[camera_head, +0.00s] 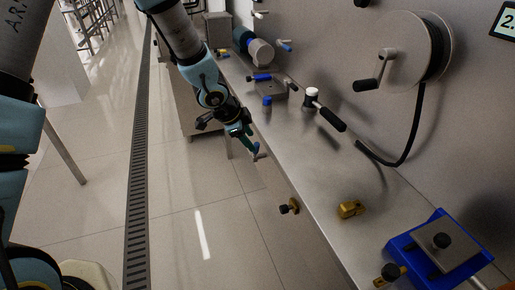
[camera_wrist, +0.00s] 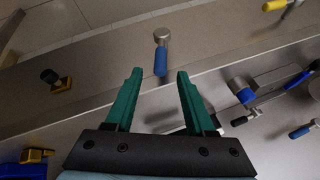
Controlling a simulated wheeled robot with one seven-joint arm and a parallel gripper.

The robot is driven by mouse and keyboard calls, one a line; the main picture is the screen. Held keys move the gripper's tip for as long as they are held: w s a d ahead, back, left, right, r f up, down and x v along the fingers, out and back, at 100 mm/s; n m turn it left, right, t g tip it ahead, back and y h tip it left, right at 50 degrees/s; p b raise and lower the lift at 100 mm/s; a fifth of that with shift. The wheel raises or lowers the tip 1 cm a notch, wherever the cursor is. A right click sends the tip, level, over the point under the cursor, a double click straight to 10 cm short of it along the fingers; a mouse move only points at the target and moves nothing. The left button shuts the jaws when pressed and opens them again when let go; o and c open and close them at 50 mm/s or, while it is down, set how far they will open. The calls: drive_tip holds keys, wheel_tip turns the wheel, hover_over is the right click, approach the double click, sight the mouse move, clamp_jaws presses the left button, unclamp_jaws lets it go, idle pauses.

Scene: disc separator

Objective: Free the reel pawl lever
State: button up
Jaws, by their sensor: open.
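The reel (camera_head: 415,52) is mounted on the wall at upper right, with a black-gripped crank and a black hose hanging from it. No lever is labelled, so I cannot tell which is the pawl lever. My gripper (camera_head: 248,140) is at the bench's front edge, open and empty. In the wrist view, my gripper (camera_wrist: 158,76) has its teal fingers spread either side of a blue-handled lever (camera_wrist: 160,60) with a round metal head on the bench front. The handle's end lies between the fingertips in the picture; contact is not visible. The head view mostly hides this lever behind the fingers.
A brass block with a black knob (camera_head: 290,207) juts from the bench front. Another brass block (camera_head: 351,209) and a blue fixture (camera_head: 405,247) are on the bench (camera_head: 300,165). A black-handled lever (camera_head: 325,110) stands farther back.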

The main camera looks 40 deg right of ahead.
sight(256, 154)
drive_tip(key=x, duration=0.7)
drive_tip(key=shift+w+a, duration=0.1)
drive_tip(key=shift+c, duration=0.3)
clamp_jaws()
idle(0.9)
